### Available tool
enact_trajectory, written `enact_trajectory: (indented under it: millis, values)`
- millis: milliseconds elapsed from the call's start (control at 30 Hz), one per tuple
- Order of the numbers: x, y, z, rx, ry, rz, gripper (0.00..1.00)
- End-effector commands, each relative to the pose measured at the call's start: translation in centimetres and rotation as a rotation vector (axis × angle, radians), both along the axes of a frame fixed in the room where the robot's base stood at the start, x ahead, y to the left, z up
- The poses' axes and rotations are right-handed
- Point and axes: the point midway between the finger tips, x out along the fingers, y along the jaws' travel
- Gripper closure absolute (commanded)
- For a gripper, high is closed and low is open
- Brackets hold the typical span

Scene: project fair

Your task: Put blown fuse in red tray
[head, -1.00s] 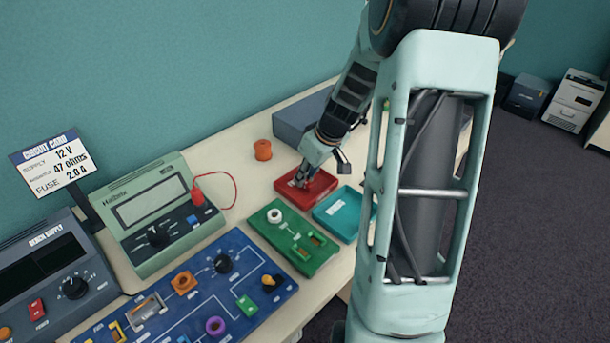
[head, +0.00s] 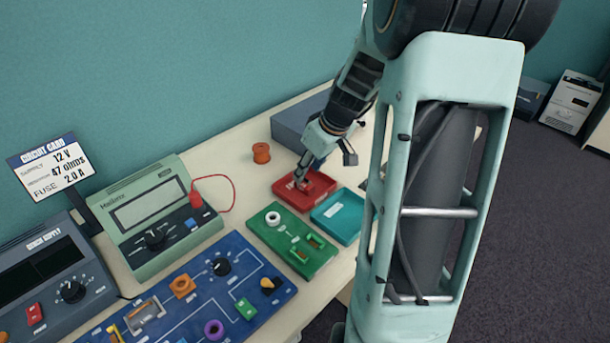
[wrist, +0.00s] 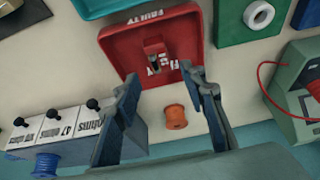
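The red tray (head: 322,181) lies on the table, and it also shows in the wrist view (wrist: 116,40) with white "FAULTY" lettering. A small dark and pale piece (wrist: 153,50), apparently the fuse, rests in the tray near the lettering. It is too small to tell whether it is blown. My gripper (wrist: 160,72) is open, its two fingers apart with nothing between them. In the head view my gripper (head: 301,180) is over the left part of the red tray and partly hides its inside.
A teal tray (head: 340,216) sits beside the red one. A green holder board (head: 290,255) and blue circuit board (head: 190,300) are nearer. An orange spool (head: 261,153) and grey box (head: 292,122) stand behind. A green meter (head: 150,215) is at left.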

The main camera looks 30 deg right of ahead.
Motion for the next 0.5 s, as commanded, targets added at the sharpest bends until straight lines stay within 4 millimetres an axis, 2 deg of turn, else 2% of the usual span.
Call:
enact_trajectory:
  millis: [100, 300, 500]
  values:
    - [-0.9, -0.4, 2.5, -0.004, -0.005, -0.001, 0.61]
    - [-2.1, -0.9, 5.7, -0.002, -0.003, -0.001, 0.61]
    - [-2.7, -1.0, 7.1, -0.001, -0.001, 0.0, 0.61]
